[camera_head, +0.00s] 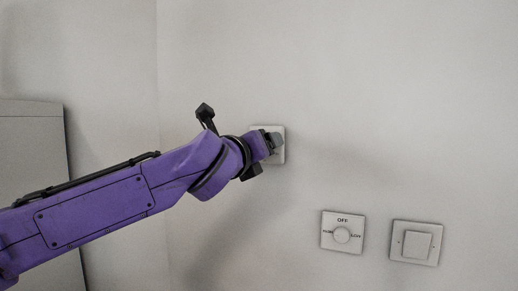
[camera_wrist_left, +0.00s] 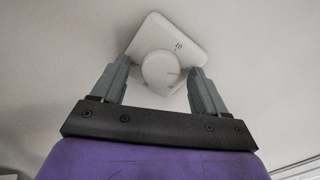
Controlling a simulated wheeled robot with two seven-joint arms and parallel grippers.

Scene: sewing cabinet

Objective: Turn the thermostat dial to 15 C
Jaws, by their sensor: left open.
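The thermostat is a white square plate with a round white dial. In the head view its plate (camera_head: 281,131) is on the wall, mostly hidden behind my left gripper (camera_head: 273,142). In the left wrist view the plate (camera_wrist_left: 155,30) looks tilted and the dial (camera_wrist_left: 158,70) shows in its middle. A mark that looks like 10 is printed above the dial; other marks are partly hidden or too small to read. My left gripper (camera_wrist_left: 163,68) is open, with one grey finger on each side of the dial. I cannot tell whether they touch it. My right gripper is not in view.
A fan-type knob plate (camera_head: 343,244) marked OFF and LOW is lower right on the wall, with a rocker switch (camera_head: 416,254) beside it. A grey cabinet (camera_head: 32,122) stands at the left. The wall around the thermostat is otherwise bare.

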